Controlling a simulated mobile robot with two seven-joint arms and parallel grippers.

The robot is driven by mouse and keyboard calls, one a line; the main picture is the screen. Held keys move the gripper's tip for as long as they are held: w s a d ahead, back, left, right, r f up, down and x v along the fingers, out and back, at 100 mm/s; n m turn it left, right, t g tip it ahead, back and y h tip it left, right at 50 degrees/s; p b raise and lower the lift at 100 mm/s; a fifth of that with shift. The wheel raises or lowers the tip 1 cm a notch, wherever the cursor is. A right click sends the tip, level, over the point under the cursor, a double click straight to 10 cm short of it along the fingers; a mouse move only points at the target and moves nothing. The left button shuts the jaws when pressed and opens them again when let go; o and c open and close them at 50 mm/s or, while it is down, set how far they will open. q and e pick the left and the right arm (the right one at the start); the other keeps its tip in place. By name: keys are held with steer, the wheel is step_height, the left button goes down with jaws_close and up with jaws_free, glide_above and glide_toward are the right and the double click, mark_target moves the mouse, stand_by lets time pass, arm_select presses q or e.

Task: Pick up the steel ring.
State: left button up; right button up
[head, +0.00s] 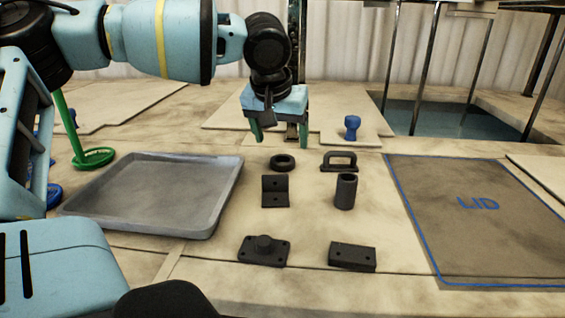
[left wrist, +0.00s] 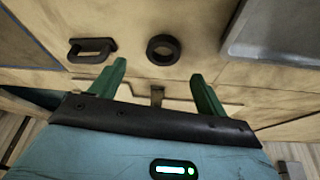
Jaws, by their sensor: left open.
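The steel ring (head: 282,162) is a small dark ring lying flat on the pale board, at the back of a group of dark metal parts. It also shows in the left wrist view (left wrist: 163,50), ahead of the fingertips and roughly centred between them. My left gripper (head: 279,141) is open and empty, with its green fingers pointing down just behind and above the ring, apart from it. In the left wrist view its two fingers (left wrist: 161,72) are spread wide. My right gripper does not show in either view.
A dark handle (head: 339,162) lies right of the ring; an angle bracket (head: 274,191) stands just in front. A tube (head: 345,191), flanged part (head: 264,251) and block (head: 352,257) are nearer. A grey tray (head: 140,222) is left, a LID area (head: 480,240) right, a tank (head: 440,118) behind.

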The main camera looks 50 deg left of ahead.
arm_select(q)
steer(key=shift+a+x, duration=0.1)
steer(key=shift+x, duration=1.5)
steer(key=shift+a+x, duration=0.15)
steer(key=shift+x, duration=1.5)
steer(key=shift+s, duration=0.1)
steer(key=shift+r, duration=0.1)
steer(key=c, duration=1.1)
steer(key=shift+o, duration=0.2)
